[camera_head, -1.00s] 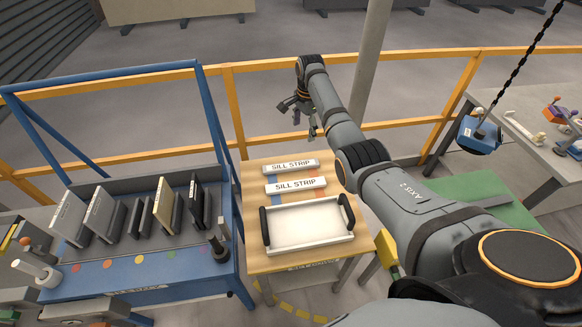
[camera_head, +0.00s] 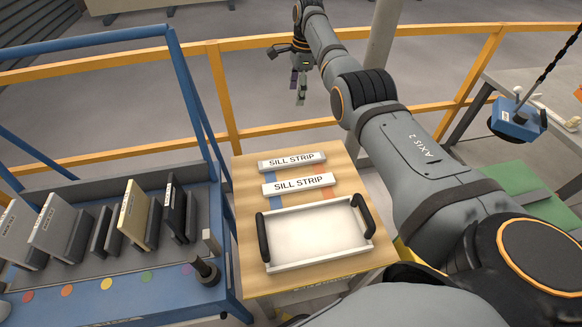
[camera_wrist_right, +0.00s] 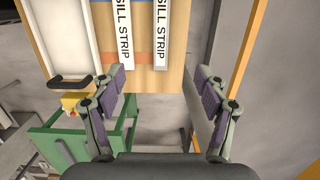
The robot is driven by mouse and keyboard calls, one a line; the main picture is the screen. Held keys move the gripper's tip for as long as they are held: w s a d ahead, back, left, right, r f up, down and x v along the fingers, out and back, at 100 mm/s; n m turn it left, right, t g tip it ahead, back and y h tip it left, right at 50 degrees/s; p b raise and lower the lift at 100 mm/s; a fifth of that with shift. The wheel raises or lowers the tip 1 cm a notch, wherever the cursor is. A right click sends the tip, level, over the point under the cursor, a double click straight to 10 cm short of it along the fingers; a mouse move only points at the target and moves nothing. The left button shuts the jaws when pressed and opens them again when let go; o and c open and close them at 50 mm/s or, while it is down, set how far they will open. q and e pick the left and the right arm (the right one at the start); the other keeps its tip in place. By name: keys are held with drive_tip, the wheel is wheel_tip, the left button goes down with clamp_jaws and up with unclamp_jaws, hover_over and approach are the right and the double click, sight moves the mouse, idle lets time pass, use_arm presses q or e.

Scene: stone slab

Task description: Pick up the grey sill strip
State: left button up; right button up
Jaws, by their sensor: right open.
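Two pale strips labelled SILL STRIP lie side by side on the wooden table (camera_head: 246,222). The far strip (camera_head: 291,161) looks slightly greyer; the near strip (camera_head: 298,184) looks whiter, though the shades are close. In the right wrist view the far strip (camera_wrist_right: 162,32) lies ahead between the finger lines, and the near strip (camera_wrist_right: 121,38) is left of it. My right gripper (camera_head: 298,88) is open and empty, beyond the table's far edge and apart from both strips; its spread fingers also show in the wrist view (camera_wrist_right: 162,85). My left gripper is out of view.
A white tray (camera_head: 320,260) with black handles takes up the table's near part. A blue rack (camera_head: 130,289) with upright slabs stands left. A yellow railing (camera_head: 262,133) runs behind the table. A blue block (camera_head: 517,121) hangs from a chain at right.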

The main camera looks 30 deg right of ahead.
wheel_tip(320, 180, down, 9)
drive_tip(key=w+b, duration=0.1)
drive_tip(key=b, duration=1.7)
approach(292, 160)
drive_tip(key=f, duration=0.3)
drive_tip(key=shift+w+a+f+b, duration=0.2)
drive_tip(key=shift+w+b, duration=0.2)
drive_tip(key=shift+s+a+f, duration=0.1)
drive_tip(key=shift+s+f, duration=0.05)
drive_tip(key=shift+f, duration=0.2)
drive_tip(key=f, duration=0.4)
drive_tip(key=shift+s+a+f, duration=0.1)
drive_tip(key=shift+a+f, duration=0.1)
drive_tip(key=shift+f, duration=0.05)
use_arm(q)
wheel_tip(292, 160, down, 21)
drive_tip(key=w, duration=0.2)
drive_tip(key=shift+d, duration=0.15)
use_arm(e)
drive_tip(key=shift+r, duration=0.1)
drive_tip(key=shift+c, duration=0.5)
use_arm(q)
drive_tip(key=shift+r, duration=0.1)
use_arm(e)
clamp_jaws()
